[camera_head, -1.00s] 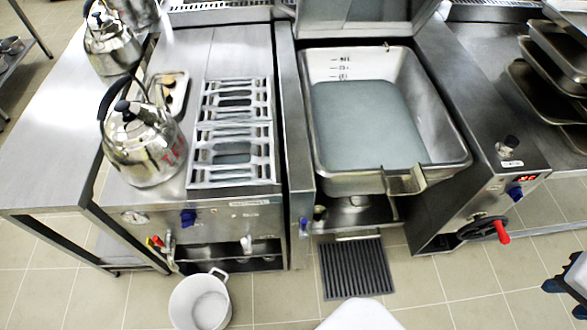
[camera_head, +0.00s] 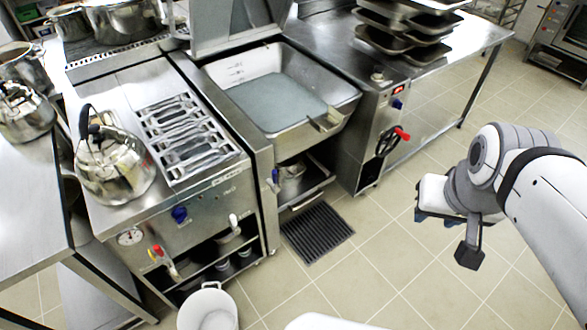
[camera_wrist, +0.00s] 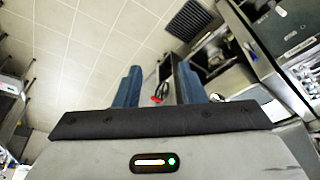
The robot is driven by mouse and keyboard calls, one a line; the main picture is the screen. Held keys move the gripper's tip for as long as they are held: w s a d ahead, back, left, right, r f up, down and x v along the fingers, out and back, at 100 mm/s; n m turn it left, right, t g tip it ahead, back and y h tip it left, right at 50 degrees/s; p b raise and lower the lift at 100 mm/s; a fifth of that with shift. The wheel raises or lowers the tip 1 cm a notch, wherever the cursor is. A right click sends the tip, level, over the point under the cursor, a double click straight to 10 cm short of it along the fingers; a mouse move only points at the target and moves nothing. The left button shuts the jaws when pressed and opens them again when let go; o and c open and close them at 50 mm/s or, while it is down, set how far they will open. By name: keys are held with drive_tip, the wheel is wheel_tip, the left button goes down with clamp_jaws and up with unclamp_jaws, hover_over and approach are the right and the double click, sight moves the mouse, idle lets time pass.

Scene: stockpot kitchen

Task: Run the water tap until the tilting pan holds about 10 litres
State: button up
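The tilting pan (camera_head: 340,88) is an open steel basin with its lid raised behind it. Grey-blue water (camera_head: 275,102) covers its floor; level marks (camera_head: 235,73) show on the back wall, too small to read. A blue knob (camera_head: 397,104) and a red-handled crank (camera_head: 388,142) are on the housing's front. My gripper (camera_head: 428,215) is over the floor, right of the pan. In the wrist view my gripper (camera_wrist: 161,85) has its fingers apart, empty.
A kettle (camera_head: 112,165) stands on the range left of the pan. A white bucket (camera_head: 208,308) and a dark floor grate (camera_head: 318,232) are in front. Stacked trays (camera_head: 405,30) sit on the counter at the back right.

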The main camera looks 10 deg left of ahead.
drive_tip(key=shift+w, duration=0.2)
drive_tip(key=shift+o, duration=0.6)
drive_tip(key=shift+f, duration=0.1)
drive_tip(key=shift+o, duration=0.6)
drive_tip(key=w+f+n+t+b, duration=0.1)
drive_tip(key=w+f+t+b, duration=0.1)
drive_tip(key=w+f+b, duration=0.6)
drive_tip(key=shift+w+a+f+t, duration=0.35)
drive_tip(key=shift+w+f+t, duration=0.05)
drive_tip(key=shift+w, duration=0.25)
drive_tip(key=w+a+f+n+t+y+b, duration=0.25)
drive_tip(key=w+a+f+b, duration=0.35)
drive_tip(key=w+f+b, duration=0.4)
drive_tip(key=n+t+y+b, duration=0.3)
drive_tip(key=n+y+b, duration=0.4)
drive_tip(key=y+b, duration=0.65)
approach(276, 179)
drive_tip(key=shift+r+h+b, duration=0.95)
drive_tip(key=shift+h+b, duration=0.15)
drive_tip(key=shift+b, duration=0.1)
drive_tip(key=shift+m, duration=0.25)
drive_tip(key=x, duration=0.8)
drive_tip(key=shift+s+a+f, duration=0.1)
drive_tip(key=shift+a+f, duration=0.1)
drive_tip(key=shift+a, duration=0.1)
drive_tip(key=shift+w+a, duration=0.4)
drive_tip(key=shift+a, duration=0.05)
